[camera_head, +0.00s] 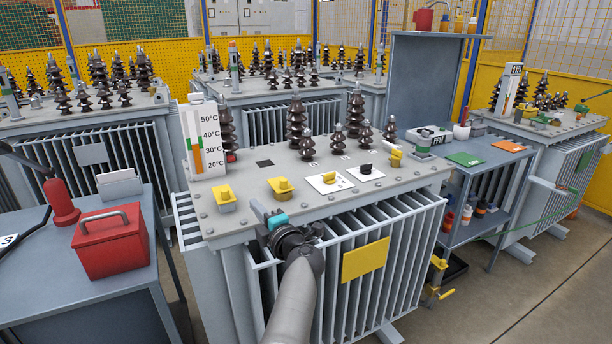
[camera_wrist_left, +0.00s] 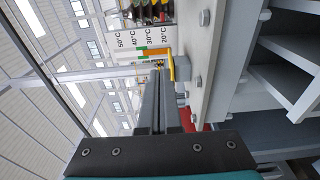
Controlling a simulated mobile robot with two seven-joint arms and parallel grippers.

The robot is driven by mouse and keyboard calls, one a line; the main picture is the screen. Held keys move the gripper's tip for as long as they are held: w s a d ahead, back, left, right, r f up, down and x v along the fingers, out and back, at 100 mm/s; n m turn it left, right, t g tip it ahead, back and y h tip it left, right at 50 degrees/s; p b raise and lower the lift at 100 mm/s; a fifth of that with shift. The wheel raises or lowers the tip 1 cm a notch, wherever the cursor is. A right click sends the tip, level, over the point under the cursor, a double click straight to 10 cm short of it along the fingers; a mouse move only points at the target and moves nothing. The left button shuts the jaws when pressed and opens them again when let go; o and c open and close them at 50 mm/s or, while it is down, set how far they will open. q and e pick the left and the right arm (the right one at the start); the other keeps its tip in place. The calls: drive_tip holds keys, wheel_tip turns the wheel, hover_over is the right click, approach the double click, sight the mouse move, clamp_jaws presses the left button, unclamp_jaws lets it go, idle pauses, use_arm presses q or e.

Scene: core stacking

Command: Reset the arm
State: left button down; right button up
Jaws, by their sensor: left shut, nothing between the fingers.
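My left arm rises from the bottom of the head view. Its gripper (camera_head: 259,208) is in front of the front edge of the middle transformer's grey lid (camera_head: 250,192). In the left wrist view the gripper's two dark fingers (camera_wrist_left: 158,78) lie together, shut with nothing between them. They point along the lid's side toward a yellow part (camera_wrist_left: 171,66) and the temperature scale (camera_wrist_left: 147,42). I cannot tell whether the fingertips touch anything. My right gripper is not in view.
The lid carries yellow knobs (camera_head: 282,187), brown insulators (camera_head: 296,125) and an upright temperature gauge (camera_head: 206,140). A red box (camera_head: 110,242) stands on the left table. A shelf unit (camera_head: 470,180) is at the right. Open floor (camera_head: 540,285) lies at the lower right.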

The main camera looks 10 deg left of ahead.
use_arm(q)
drive_tip(key=s+d+f+m+t+h, duration=0.1)
drive_tip(key=s+d+f+m+h, duration=0.3)
drive_tip(key=s+d+m+h, duration=0.6)
drive_tip(key=s+d+f+m+t+h, duration=0.1)
drive_tip(key=s+d+f+m+h, duration=0.5)
drive_tip(key=m, duration=0.8)
drive_tip(key=s+a+f+m+g+y, duration=0.1)
drive_tip(key=s+a+f+m+g, duration=0.15)
drive_tip(key=s, duration=0.55)
drive_tip(key=s+a+f+m+g+y, duration=0.15)
drive_tip(key=s+g, duration=0.25)
drive_tip(key=s, duration=0.4)
drive_tip(key=s+a+f+m+g, duration=0.15)
drive_tip(key=s+g, duration=0.25)
drive_tip(key=s, duration=0.4)
wheel_tip(320, 180, down, 22)
drive_tip(key=a+f, duration=0.1)
drive_tip(key=s+a+f, duration=0.2)
drive_tip(key=s+f, duration=0.4)
drive_tip(key=s+a+f+g, duration=0.1)
drive_tip(key=s+a+f, duration=0.2)
drive_tip(key=s+f, duration=0.3)
drive_tip(key=shift+a+f+y, duration=0.35)
drive_tip(key=shift+y, duration=0.1)
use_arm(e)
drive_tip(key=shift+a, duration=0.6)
